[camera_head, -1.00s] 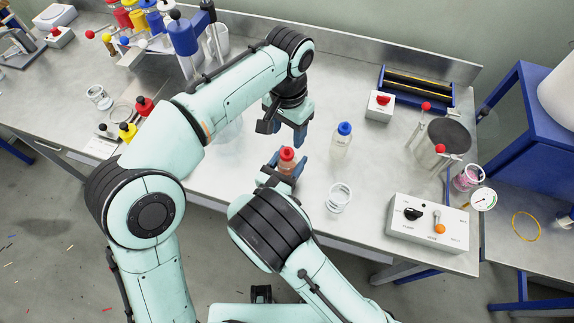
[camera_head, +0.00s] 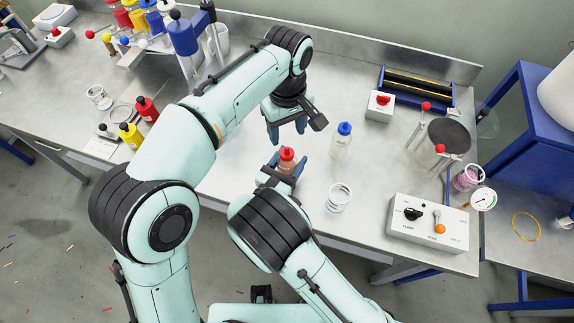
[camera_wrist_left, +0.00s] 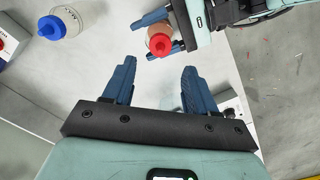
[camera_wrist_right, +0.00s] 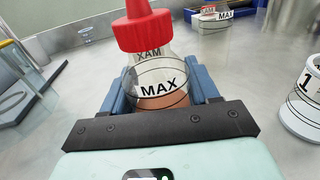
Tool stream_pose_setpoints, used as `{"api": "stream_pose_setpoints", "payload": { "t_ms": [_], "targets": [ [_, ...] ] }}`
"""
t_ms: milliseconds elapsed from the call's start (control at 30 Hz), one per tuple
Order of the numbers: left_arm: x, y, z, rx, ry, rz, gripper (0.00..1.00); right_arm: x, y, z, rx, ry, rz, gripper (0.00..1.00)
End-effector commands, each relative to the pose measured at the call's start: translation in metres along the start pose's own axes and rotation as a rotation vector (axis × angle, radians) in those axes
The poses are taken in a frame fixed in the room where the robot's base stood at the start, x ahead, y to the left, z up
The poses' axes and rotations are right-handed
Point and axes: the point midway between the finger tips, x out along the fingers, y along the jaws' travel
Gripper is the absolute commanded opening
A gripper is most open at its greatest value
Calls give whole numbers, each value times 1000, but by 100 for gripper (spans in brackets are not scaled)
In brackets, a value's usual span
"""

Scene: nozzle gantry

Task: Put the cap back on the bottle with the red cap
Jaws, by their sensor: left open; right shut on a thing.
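The bottle with the red cap stands upright in my right gripper (camera_head: 284,170), which is shut around its clear body (camera_wrist_right: 160,85). The body holds reddish-brown contents and shows a MAX mark in the right wrist view. The red cap (camera_wrist_right: 143,28) sits on top of the bottle neck; how tightly it is seated I cannot tell. It also shows in the head view (camera_head: 287,154). My left gripper (camera_head: 287,130) is open and empty, behind the bottle in the head view. In the left wrist view, the red cap (camera_wrist_left: 160,44) lies just beyond the left fingertips (camera_wrist_left: 158,72), apart from them.
A blue-capped bottle (camera_head: 342,140) stands close to the right of my left gripper. An empty clear jar (camera_head: 339,198) stands near the front edge. A white control box (camera_head: 428,222) and a red-button box (camera_head: 380,106) stand farther right. Bench between them is clear.

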Motion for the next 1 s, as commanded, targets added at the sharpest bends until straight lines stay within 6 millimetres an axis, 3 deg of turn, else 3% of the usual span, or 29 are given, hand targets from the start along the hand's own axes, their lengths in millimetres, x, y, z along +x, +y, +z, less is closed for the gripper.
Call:
{"api": "stream_pose_setpoints", "payload": {
  "t_ms": [167,600,1000],
  "targets": [
    [12,0,0,1,-2,-4,57,0,0,0,0,1,0,0],
    [73,0,0,1,-1,-3,57,0,0,0,0,1,0,0],
    [80,0,0,2,0,0,57,0,0,0,0,1,0,0]
  ]
}}
